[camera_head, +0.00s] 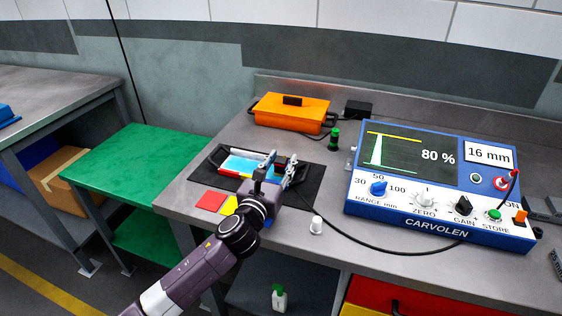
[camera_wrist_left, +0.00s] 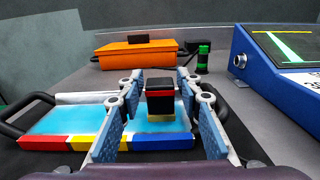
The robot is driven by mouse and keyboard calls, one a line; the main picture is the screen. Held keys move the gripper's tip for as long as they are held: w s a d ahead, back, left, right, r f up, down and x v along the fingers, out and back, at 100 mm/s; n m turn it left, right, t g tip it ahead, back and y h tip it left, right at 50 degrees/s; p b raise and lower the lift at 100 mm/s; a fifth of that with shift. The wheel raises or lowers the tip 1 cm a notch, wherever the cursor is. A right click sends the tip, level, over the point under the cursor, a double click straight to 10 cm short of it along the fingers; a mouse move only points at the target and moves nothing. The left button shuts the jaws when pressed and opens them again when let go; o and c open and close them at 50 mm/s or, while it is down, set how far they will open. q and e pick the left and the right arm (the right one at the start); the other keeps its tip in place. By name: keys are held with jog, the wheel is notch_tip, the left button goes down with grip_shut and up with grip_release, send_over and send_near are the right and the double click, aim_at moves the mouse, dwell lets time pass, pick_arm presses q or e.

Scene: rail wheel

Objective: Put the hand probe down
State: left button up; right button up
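I cannot tell whether the probe's lower end touches the block. In the head view my left gripper (camera_head: 277,172) is over the block's right end (camera_head: 240,163) and partly hides the probe. My right gripper is not in view.
The block lies on a black mat (camera_head: 312,184) on the grey bench. A blue Carvolen instrument (camera_head: 440,190) stands to the right, with a black cable (camera_head: 375,248) along the bench. A white cap (camera_head: 316,225) is in front.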

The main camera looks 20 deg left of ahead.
pick_arm(q)
jog(key=shift+o, duration=0.3)
jog(key=shift+r, duration=0.1)
jog(key=s, duration=0.8)
jog(key=s+b, duration=0.1)
jog(key=s, duration=0.3)
jog(key=shift+a, duration=0.25)
